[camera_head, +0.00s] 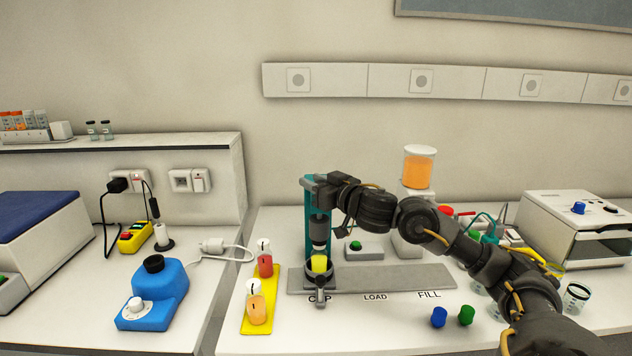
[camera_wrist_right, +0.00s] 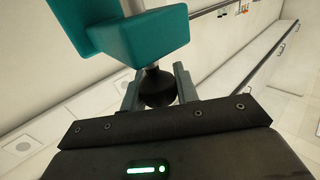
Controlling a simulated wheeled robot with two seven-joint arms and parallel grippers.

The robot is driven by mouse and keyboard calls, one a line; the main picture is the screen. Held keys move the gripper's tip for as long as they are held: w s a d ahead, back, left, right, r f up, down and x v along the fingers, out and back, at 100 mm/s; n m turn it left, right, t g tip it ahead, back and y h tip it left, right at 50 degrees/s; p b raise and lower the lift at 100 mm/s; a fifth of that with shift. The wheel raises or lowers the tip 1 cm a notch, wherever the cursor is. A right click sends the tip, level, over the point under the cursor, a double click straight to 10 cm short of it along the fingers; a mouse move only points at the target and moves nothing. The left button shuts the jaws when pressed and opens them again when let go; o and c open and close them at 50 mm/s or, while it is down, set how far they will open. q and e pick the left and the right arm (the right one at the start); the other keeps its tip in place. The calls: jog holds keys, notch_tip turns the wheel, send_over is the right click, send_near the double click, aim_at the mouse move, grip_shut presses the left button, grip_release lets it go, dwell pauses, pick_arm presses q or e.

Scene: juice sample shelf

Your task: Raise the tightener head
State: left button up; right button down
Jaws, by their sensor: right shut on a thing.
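The tightener is a teal stand (camera_head: 309,240) behind the CAP end of a grey strip. Its dark grey head (camera_head: 319,229) hangs above a yellow-topped item (camera_head: 319,263) in a dark round holder (camera_head: 322,277). A small gap seems to show between head and item. My right gripper (camera_head: 330,192) is at the top of the stand, partly hidden by its own wrist. In the right wrist view the fingers (camera_wrist_right: 158,90) are shut on a black round knob (camera_wrist_right: 157,78) beside the teal block (camera_wrist_right: 145,40). My left gripper is not in view.
A yellow rack (camera_head: 247,318) with small bottles stands left of the strip (camera_head: 400,279). A grey box with a green button (camera_head: 362,252) is behind it. An orange juice container (camera_head: 419,167) stands high at the back. Blue (camera_head: 439,317) and green (camera_head: 466,315) caps lie in front.

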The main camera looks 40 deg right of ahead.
notch_tip(320, 180, up, 3)
jog(key=p, duration=0.2)
jog(key=shift+r+p, duration=0.2)
jog(key=shift+p, duration=0.1)
jog(key=shift+d, duration=0.1)
jog(key=c, duration=1.4)
grip_release()
jog(key=o, duration=0.3)
jog(key=shift+o, duration=0.2)
jog(key=shift+f, duration=0.1)
jog(key=shift+f, duration=0.1)
